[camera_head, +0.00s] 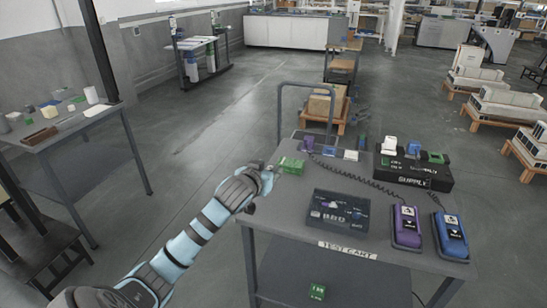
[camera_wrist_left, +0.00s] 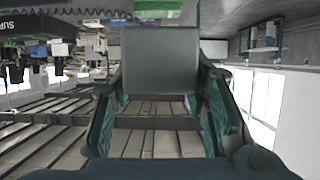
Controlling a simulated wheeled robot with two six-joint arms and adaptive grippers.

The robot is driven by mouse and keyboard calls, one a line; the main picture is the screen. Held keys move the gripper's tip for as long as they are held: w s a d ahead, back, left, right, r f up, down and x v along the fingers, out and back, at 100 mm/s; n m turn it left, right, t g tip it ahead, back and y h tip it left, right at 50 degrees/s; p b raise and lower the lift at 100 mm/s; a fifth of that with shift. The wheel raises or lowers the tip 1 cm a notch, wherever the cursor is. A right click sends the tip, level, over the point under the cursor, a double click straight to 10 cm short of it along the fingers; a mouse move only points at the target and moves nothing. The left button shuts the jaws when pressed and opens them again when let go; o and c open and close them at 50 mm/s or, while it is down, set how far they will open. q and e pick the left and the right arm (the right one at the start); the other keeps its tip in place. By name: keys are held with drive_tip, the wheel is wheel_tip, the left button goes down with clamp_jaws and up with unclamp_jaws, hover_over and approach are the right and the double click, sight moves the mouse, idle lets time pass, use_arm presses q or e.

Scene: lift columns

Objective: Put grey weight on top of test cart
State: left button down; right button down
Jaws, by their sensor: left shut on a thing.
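The test cart (camera_head: 285,212) is a dark grey cart with a "TEST CART" label on its front edge, at the right of the head view. My left gripper (camera_head: 266,172) is at the cart's left edge, near a green block (camera_head: 291,165). In the left wrist view my left gripper (camera_wrist_left: 160,95) is shut on the grey weight (camera_wrist_left: 160,62), a plain grey block between its two fingers. In the head view the weight is mostly hidden by the gripper; whether it touches the cart top I cannot tell. My right gripper is not in view.
On the cart stand a black "SUPPLY" box (camera_head: 413,172), a dark labelled box (camera_head: 338,210), a purple meter (camera_head: 407,226), a blue meter (camera_head: 451,236) and coiled cables. A side table (camera_head: 88,118) with small items is at left. The cart's front left top is bare.

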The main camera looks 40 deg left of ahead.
use_arm(q)
wheel_tip(320, 180, down, 11)
drive_tip(key=b, duration=0.3)
drive_tip(key=shift+f, duration=0.15)
drive_tip(key=c, duration=0.9)
unclamp_jaws()
drive_tip(key=shift+s+d, duration=0.1)
drive_tip(key=shift+c, duration=0.2)
